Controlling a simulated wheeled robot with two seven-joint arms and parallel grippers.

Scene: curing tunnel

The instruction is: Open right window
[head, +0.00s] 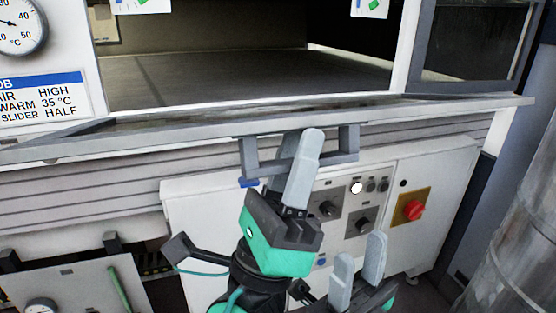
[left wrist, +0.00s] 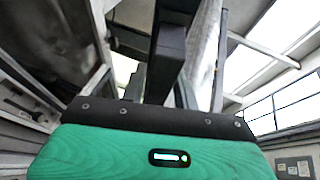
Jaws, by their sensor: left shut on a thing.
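A grey U-shaped handle (head: 347,147) hangs from a long grey rail (head: 420,108) along the front edge of the tunnel opening. My left gripper (head: 303,152) is shut on the handle's bar, near its middle. In the left wrist view a dark bar (left wrist: 168,55), seemingly the handle, runs between the fingers. A framed dark glass window (head: 475,45) shows at the upper right, beside the opening. My right gripper (head: 358,262) is low in the head view, apart from the handle; its two fingers are spread and nothing shows between them.
Below the rail stands a white control cabinet (head: 435,190) with knobs and a red button (head: 413,210). A big grey cylinder (head: 510,230) is at the far right. A gauge (head: 20,25) and a job sign (head: 42,97) are at the left. The tunnel floor (head: 240,75) looks bare.

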